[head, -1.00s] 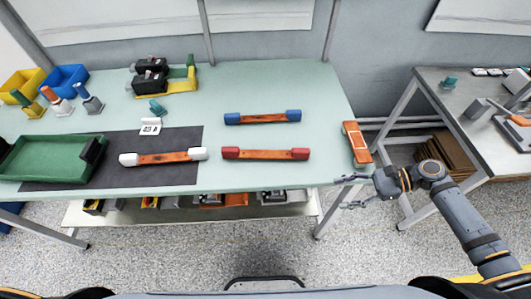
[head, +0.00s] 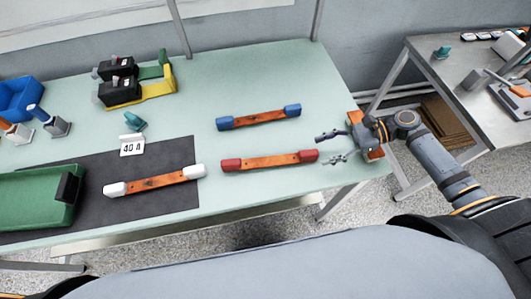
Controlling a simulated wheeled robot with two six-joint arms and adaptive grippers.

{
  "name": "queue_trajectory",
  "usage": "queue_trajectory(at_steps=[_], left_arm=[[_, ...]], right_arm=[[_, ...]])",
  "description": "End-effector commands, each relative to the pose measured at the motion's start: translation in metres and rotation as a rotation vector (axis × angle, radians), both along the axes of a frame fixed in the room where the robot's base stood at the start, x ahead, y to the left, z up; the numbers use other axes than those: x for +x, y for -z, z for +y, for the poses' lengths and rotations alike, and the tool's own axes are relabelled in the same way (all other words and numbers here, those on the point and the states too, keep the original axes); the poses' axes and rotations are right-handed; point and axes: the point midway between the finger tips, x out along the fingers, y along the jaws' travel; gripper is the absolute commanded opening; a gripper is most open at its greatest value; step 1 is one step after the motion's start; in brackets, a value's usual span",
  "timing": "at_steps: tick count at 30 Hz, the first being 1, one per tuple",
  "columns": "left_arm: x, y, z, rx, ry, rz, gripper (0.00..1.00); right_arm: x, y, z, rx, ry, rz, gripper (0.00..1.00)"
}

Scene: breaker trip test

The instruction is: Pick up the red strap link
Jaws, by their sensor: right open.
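The red strap link (head: 268,161) lies flat on the pale green table. It is an orange-brown bar with a red block at each end. My right gripper (head: 327,147) is open and empty, just to the right of the link's right red end, with its fingers pointing left toward it. I see a small gap between the fingers and the link. My left gripper is not in view.
A blue-ended link (head: 259,117) lies behind the red one. A white-ended link (head: 155,181) lies on the dark mat (head: 185,152) at left, near a green tray (head: 30,203). An orange object (head: 373,155) sits under my right gripper's wrist at the table's right edge.

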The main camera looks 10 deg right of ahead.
Motion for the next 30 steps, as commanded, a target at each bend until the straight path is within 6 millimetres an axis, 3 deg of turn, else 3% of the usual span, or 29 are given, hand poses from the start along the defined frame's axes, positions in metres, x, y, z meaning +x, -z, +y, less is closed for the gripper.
queue_trajectory(at_steps=[7,15,24,30], left_arm=[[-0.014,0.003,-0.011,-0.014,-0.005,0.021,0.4],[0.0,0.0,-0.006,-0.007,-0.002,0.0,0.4],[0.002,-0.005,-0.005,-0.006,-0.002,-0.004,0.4],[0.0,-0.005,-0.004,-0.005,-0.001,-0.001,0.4]], right_arm=[[0.003,0.014,0.039,0.007,-0.001,-0.002,0.58],[0.005,0.019,0.051,0.004,0.001,-0.001,0.58],[0.012,0.034,0.092,0.005,0.001,-0.001,0.58],[0.012,0.037,0.095,0.001,0.0,0.0,0.58]])
